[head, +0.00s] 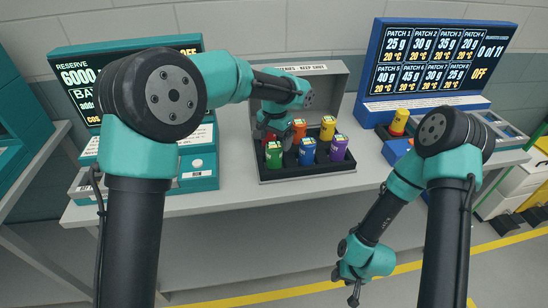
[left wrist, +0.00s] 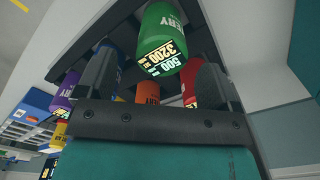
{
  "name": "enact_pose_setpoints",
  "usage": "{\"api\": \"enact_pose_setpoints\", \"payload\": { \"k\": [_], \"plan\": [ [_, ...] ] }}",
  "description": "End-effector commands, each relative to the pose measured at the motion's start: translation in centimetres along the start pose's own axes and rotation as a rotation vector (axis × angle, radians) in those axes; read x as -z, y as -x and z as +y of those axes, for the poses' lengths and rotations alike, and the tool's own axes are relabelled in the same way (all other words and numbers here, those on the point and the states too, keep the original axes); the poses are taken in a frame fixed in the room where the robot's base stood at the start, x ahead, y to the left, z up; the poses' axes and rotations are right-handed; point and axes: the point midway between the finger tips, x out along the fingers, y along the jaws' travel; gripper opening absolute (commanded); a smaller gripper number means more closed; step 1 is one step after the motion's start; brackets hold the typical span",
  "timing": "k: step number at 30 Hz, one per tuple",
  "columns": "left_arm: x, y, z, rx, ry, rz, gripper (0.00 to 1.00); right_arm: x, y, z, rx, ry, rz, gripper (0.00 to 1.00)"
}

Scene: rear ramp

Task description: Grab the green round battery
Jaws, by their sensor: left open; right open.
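The green round battery (head: 273,154) stands upright in the front left place of a dark tray (head: 268,177) on the bench. My left gripper (head: 272,130) is just above and behind it in the head view. In the left wrist view, the green battery (left wrist: 163,38) lies ahead, between the two open fingers of the left gripper (left wrist: 158,82), and its label faces me. I cannot tell whether the fingers touch it. My right gripper (head: 353,288) is open and empty, low in front of the bench, far from the tray.
The tray's grey lid (head: 325,85) stands open behind. A blue display station (head: 440,60) is at right. The bench front (head: 230,200) is clear.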

Motion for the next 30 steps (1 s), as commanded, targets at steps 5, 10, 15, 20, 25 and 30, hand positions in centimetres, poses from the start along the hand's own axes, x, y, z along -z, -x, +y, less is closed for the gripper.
{"api": "enact_pose_setpoints", "payload": {
  "k": [5,10,15,20,25,30],
  "plan": [
    [0.0,-1.1,-0.1,-0.001,0.001,-0.002,0.87,0.0,0.0,0.0,0.000,0.000,0.000,0.43],
    [-0.1,-3.4,-0.2,-0.001,0.001,-0.003,0.87,0.0,0.0,0.0,0.000,0.000,0.000,0.43],
    [0.0,-5.0,-0.2,0.000,0.000,-0.001,0.87,0.0,0.0,0.0,0.000,0.000,0.000,0.43],
    [0.0,-5.2,-0.2,0.000,0.000,0.001,0.87,0.0,0.0,0.0,0.000,0.000,0.000,0.43],
    [0.0,-5.2,-0.2,0.000,0.000,0.001,0.87,0.0,0.0,0.0,0.000,0.000,0.000,0.43],
    [0.0,-5.2,-0.2,0.000,0.000,0.000,0.87,0.0,0.0,0.0,0.000,0.000,0.000,0.43]
  ]
}}
